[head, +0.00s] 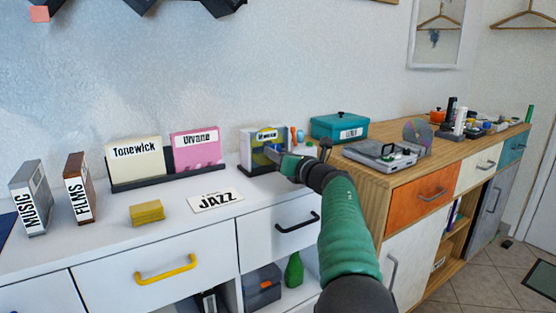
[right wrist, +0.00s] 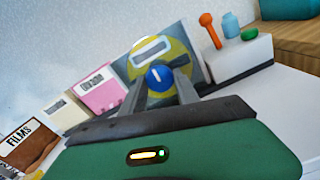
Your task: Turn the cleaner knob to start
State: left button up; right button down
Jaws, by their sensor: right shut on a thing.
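The cleaner (head: 248,150) is a grey upright unit on the white cabinet, against the wall. A yellow disc (right wrist: 143,48) with a white label shows on its front in the right wrist view. A round blue knob (right wrist: 158,76) with a pale mark sits low on that front. My right gripper (right wrist: 163,88) reaches in from the front and is shut on the blue knob, one finger on each side. In the head view my green right arm comes up from below, and the right gripper (head: 273,154) covers the knob. My left gripper is out of view.
Pink (head: 196,150) and cream (head: 135,160) sleeves stand left of the cleaner. A JAZZ card (head: 215,201) and yellow block (head: 147,212) lie in front. Right of the cleaner are an orange stick, blue jar and green item (right wrist: 249,34); a teal box (head: 338,127) stands beyond.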

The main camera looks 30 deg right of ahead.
jog(key=shift+f+n, duration=0.3)
jog(key=c, duration=1)
grip_release()
jog(key=shift+w, duration=0.15)
jog(key=shift+o, duration=0.5)
jog(key=shift+r, duration=0.1)
jog(key=shift+r, duration=0.1)
jog(key=s+p, duration=0.2)
jog(key=s, duration=1.5)
jog(key=shift+d, duration=0.1)
